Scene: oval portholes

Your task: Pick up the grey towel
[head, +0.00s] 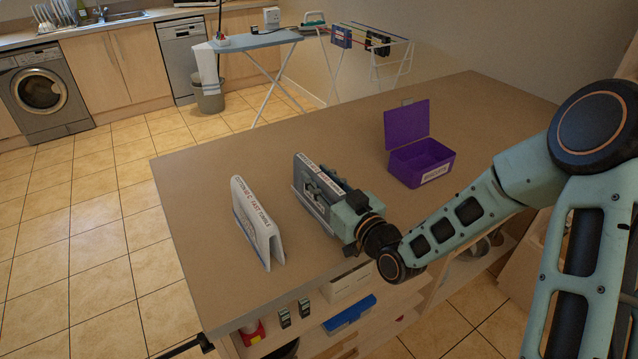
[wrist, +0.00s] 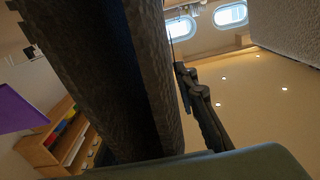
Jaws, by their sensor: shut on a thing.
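The grey towel (head: 305,176), dark and folded like a tent with a printed band along its top edge, stands on the counter in the head view. My gripper (head: 325,188) is shut on it from the right, and covers part of it. In the wrist view the dark, textured towel (wrist: 105,75) fills the left half, with a gripper finger (wrist: 200,105) beside it. I cannot tell whether the towel touches the counter. A paler, whitish folded towel (head: 255,222) with a similar printed band stands apart to its left.
An open purple box (head: 425,163) stands on the counter (head: 350,110) behind and right of my gripper. The counter's left and back parts are clear. Shelves with small items (head: 348,313) lie below its front edge. An ironing board (head: 250,41) and drying rack (head: 385,45) stand beyond.

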